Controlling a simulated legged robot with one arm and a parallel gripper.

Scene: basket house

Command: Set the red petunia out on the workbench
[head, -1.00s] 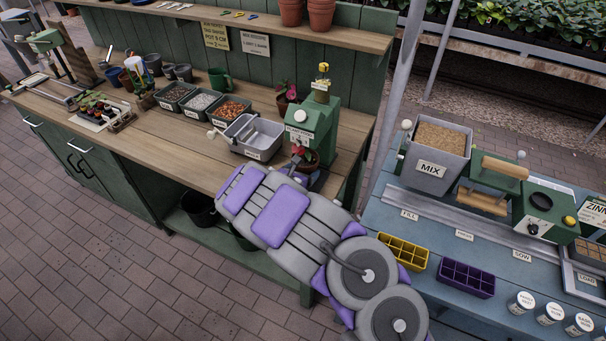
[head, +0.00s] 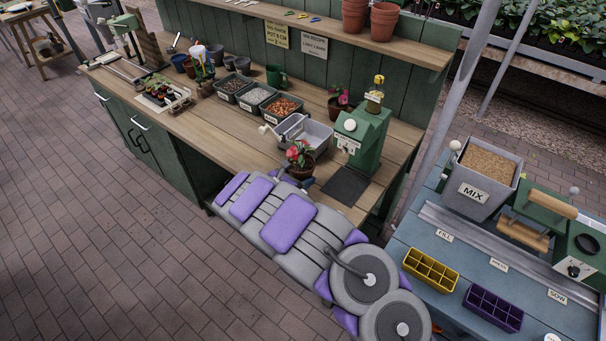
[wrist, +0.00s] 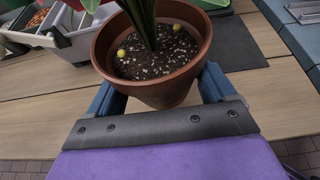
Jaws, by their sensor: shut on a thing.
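The red petunia (head: 299,154) stands upright in a brown terracotta pot (head: 300,171), at the front edge of the wooden workbench (head: 232,128). In the wrist view the pot (wrist: 155,85) sits between the blue fingers of my gripper (wrist: 158,90), which is shut on it. Dark soil with two small yellow balls and green leaves shows inside the pot.
A green machine (head: 362,137) with a dark mat (head: 346,186) stands right of the pot. A grey bin (head: 306,132) is just behind it. Several ingredient trays and a pink-flowered pot (head: 338,104) stand farther back. Bare planks lie to the left. A blue table (head: 425,235) is at right.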

